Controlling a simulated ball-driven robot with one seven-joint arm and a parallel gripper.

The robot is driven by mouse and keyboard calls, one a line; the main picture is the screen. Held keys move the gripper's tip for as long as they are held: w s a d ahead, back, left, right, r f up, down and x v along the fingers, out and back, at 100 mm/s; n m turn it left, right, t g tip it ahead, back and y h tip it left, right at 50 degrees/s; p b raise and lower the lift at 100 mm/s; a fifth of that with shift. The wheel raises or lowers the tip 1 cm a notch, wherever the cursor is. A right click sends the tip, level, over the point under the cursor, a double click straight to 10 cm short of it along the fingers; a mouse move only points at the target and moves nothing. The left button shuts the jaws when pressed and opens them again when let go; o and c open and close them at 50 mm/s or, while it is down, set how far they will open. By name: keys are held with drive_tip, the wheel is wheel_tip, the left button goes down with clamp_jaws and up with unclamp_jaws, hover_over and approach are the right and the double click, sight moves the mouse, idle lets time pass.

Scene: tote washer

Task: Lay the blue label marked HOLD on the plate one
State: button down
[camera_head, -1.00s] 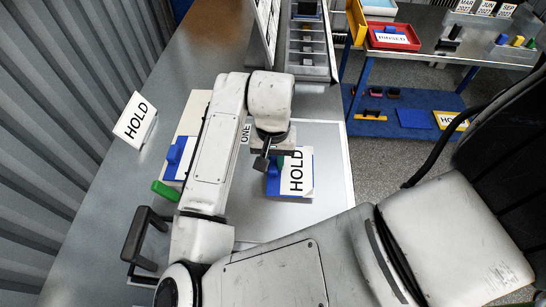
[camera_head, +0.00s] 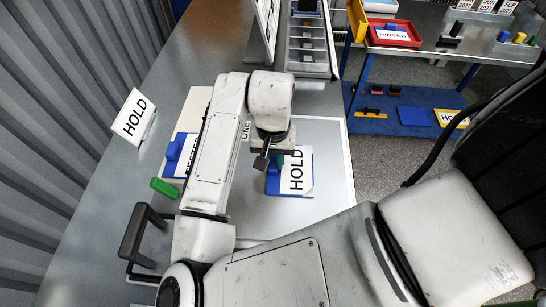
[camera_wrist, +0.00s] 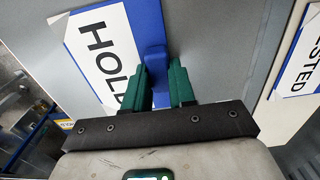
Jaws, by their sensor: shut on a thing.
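The blue label marked HOLD (camera_head: 297,172) has a white face with black letters and a raised blue grip. It is over plate one (camera_head: 322,135), a grey plate with a pale border and a ONE mark (camera_head: 246,131). My gripper (camera_head: 275,160) is shut on the label's blue grip. In the wrist view, my green fingers (camera_wrist: 165,85) stand on both sides of the grip (camera_wrist: 150,62), and the label (camera_wrist: 100,42) extends to the left. The label looks flat, but I cannot tell whether it touches the plate. My arm hides part of the plate's left side.
A second blue label (camera_head: 181,150), partly hidden, lies left of my arm on a cream board. A white HOLD sign (camera_head: 134,117) stands at the wall. A green block (camera_head: 164,187) and a dark handle (camera_head: 138,235) are nearby. A sectioned tray (camera_head: 307,50) lies beyond.

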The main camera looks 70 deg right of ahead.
drive_tip(key=shift+f, duration=0.15)
drive_tip(key=c, duration=0.8)
unclamp_jaws()
drive_tip(key=shift+c, duration=0.2)
drive_tip(key=shift+r+p, duration=3)
drive_tip(key=shift+r, duration=0.6)
drive_tip(key=shift+s+f, duration=0.1)
